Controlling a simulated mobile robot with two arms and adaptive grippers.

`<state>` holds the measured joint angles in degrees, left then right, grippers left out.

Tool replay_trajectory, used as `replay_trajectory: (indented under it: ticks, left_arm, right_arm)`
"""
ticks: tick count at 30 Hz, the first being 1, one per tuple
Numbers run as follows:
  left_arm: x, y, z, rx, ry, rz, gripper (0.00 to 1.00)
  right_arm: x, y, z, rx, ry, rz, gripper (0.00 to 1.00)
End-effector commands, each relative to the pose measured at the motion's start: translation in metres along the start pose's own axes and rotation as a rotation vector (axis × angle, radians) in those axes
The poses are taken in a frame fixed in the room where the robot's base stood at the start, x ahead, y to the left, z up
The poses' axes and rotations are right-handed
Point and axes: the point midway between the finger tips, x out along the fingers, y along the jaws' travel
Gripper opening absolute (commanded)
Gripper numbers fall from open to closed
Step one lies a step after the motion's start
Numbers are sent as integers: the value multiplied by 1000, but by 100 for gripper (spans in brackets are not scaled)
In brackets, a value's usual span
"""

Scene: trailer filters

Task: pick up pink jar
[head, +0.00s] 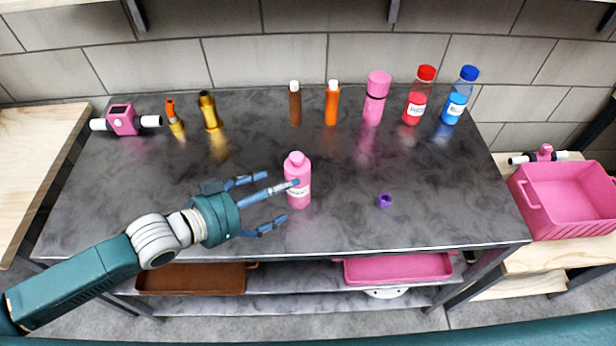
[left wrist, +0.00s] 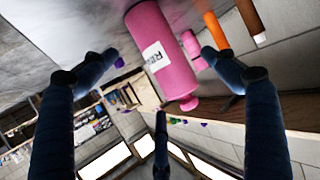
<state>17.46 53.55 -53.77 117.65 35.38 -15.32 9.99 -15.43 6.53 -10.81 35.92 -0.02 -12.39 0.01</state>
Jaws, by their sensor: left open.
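A pink jar (head: 297,172) with a white label stands upright near the middle of the dark table. My left gripper (head: 278,197) is open and reaches in from the left, its fingers spread close to the jar. One finger overlaps the jar's label in the head view; contact cannot be told. In the left wrist view the jar (left wrist: 158,45) shows ahead, between two fingers of the gripper (left wrist: 160,60), its label partly readable. A second, taller pink bottle (head: 375,98) stands at the back. My right gripper is not in view.
A small purple ring-like piece (head: 385,200) lies right of the jar. Along the back stand a brown bottle (head: 295,104), an orange bottle (head: 332,104), a red bottle (head: 418,97) and a blue bottle (head: 458,97). A pink bin (head: 570,213) is at right.

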Motion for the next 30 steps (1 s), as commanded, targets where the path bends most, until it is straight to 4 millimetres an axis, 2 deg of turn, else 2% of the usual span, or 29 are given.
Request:
replay_trajectory:
  ticks: [4,6,8,11,15,19,28,30]
  left_arm:
    - [23,0,-2,0,2,0,86]
    - [29,0,-2,2,1,-1,86]
    - [32,0,-2,2,1,-1,86]
    - [41,1,-2,1,1,0,86]
    - [63,4,-1,1,1,0,86]
    - [79,3,1,1,0,-1,86]
    - [84,3,3,2,-1,-1,86]
    - [84,3,3,2,-1,-1,74]
  right_arm:
    - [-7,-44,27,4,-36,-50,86]
    - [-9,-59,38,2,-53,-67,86]
    - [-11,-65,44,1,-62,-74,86]
    - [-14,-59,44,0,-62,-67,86]
    - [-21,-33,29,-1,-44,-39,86]
    - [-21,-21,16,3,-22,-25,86]
    - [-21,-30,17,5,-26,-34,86]
    - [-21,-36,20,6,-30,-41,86]
